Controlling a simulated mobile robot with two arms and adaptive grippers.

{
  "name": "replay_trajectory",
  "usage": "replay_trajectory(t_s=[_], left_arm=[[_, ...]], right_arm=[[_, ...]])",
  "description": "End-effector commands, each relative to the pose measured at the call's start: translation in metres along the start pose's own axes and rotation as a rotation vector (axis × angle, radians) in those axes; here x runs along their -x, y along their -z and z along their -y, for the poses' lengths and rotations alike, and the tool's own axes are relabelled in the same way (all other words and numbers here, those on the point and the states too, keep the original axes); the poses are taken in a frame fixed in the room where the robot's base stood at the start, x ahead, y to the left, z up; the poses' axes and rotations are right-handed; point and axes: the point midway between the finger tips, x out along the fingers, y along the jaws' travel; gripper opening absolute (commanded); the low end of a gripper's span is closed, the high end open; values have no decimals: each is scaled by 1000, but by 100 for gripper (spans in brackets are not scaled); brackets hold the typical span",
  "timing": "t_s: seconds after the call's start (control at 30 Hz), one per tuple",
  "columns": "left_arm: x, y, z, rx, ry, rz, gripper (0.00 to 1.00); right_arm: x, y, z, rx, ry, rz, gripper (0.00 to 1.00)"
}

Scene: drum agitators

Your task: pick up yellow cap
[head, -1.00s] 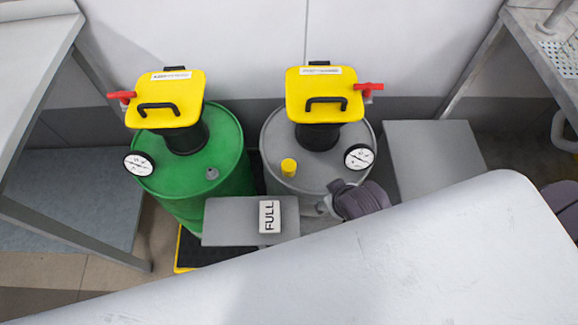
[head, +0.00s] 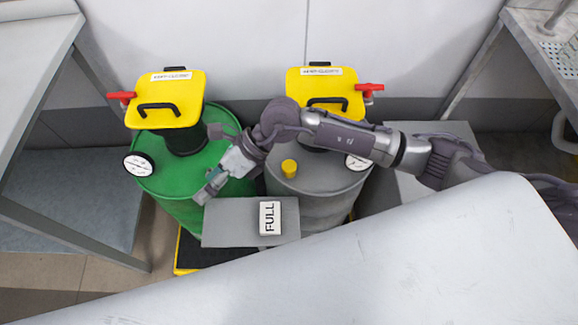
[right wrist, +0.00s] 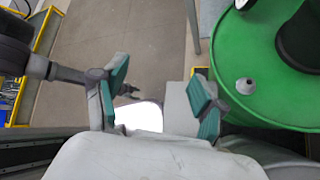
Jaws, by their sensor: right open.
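The yellow cap (head: 289,168) stands upright on top of the grey drum (head: 318,181), left of the round gauge. My right arm reaches across above the grey drum from the right, passing behind the cap in the head view. My right gripper (head: 211,188) is open and empty, left of the cap, over the front edge of the green drum (head: 165,180). In the right wrist view my right gripper (right wrist: 160,91) has its teal-padded fingers spread, with floor between and beyond them. The cap is not visible there. A dark arm and small claw, seemingly my left gripper (right wrist: 130,91), show beyond.
A grey plate with a FULL sign (head: 269,218) stands in front of the drums. Both drums carry yellow-lidded funnels (head: 165,99) with red handles. A grey bung (right wrist: 245,86) sits on the green drum. A large pale surface (head: 400,260) fills the foreground.

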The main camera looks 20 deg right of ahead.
Motion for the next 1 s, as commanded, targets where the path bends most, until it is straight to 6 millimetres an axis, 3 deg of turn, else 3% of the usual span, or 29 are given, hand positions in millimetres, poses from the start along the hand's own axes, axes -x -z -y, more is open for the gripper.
replay_trajectory(t_s=[0.03, 0.1, 0.2, 0.3, 0.47, 1.0], left_arm=[[0, -1, 0, 0, 0, 1, 40], [0, -1, 0, 0, 1, 1, 40], [0, -1, 0, 0, 1, 1, 40], [0, -1, 0, 0, 1, 1, 40], [1, -1, 0, 0, 0, 1, 40], [10, 0, 0, -2, 0, 0, 40]], right_arm=[[12, 23, 37, 55, 127, -158, 71], [36, 52, 80, 99, 278, -350, 71], [74, 77, 123, 119, 447, -550, 71], [102, 89, 146, 118, 546, -663, 71], [109, 101, 160, 113, 590, -718, 71], [72, 142, 190, 115, 586, -711, 71]])
